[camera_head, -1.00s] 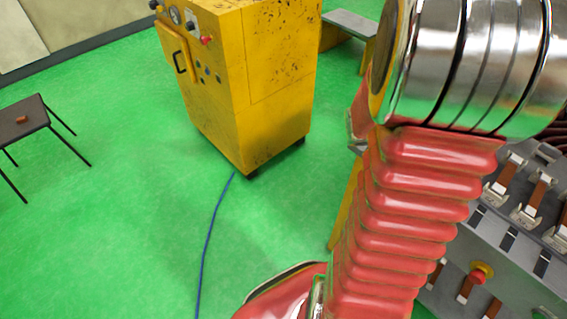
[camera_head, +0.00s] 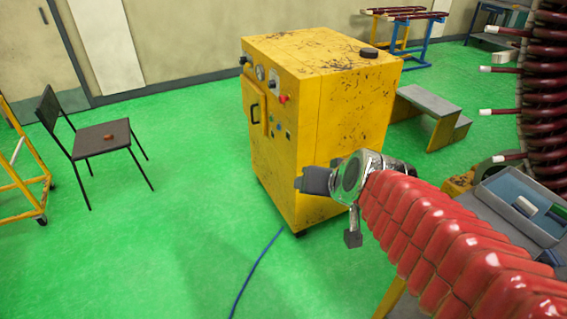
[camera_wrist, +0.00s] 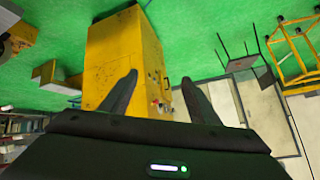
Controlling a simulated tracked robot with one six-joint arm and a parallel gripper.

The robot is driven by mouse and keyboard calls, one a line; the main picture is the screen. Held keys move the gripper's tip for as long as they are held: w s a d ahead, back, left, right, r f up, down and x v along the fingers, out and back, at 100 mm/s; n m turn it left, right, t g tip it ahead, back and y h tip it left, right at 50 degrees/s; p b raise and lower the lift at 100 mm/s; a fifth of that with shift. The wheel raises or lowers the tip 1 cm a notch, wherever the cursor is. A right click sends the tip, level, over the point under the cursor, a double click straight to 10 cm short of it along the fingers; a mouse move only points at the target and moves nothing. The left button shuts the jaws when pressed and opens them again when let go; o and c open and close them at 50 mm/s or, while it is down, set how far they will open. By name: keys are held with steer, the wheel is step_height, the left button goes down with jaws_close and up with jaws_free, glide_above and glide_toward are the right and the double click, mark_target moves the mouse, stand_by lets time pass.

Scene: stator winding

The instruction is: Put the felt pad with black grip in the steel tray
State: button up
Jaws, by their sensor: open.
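My gripper (camera_wrist: 160,77) is open in the wrist view, with nothing between its two dark fingers. In the head view my arm's end hangs in front of the yellow cabinet. I cannot make out the felt pad with black grip for sure. A small dark round thing (camera_head: 370,53) lies on top of the cabinet, too small to identify. A shallow grey-rimmed tray (camera_head: 508,214) stands on a surface at the right, partly behind my arm. It holds a white piece and green and blue pieces. I cannot tell whether it is the steel tray.
The yellow cabinet (camera_head: 338,120) stands in the middle, with a grey step (camera_head: 430,103) to its right. A black chair (camera_head: 103,140) with a small brown item stands left, near a yellow trolley (camera_head: 22,165). A blue hose (camera_head: 255,275) crosses the otherwise open green floor.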

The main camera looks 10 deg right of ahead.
steer(key=s+a+f+n+g, duration=0.1)
steer(key=s+a+n+g, duration=0.2)
steer(key=s, duration=0.9)
steer(key=shift+s+a+n+g, duration=0.15)
steer(key=shift+a+n+g, duration=0.15)
steer(key=shift+a, duration=0.25)
steer(key=shift+o, duration=0.4)
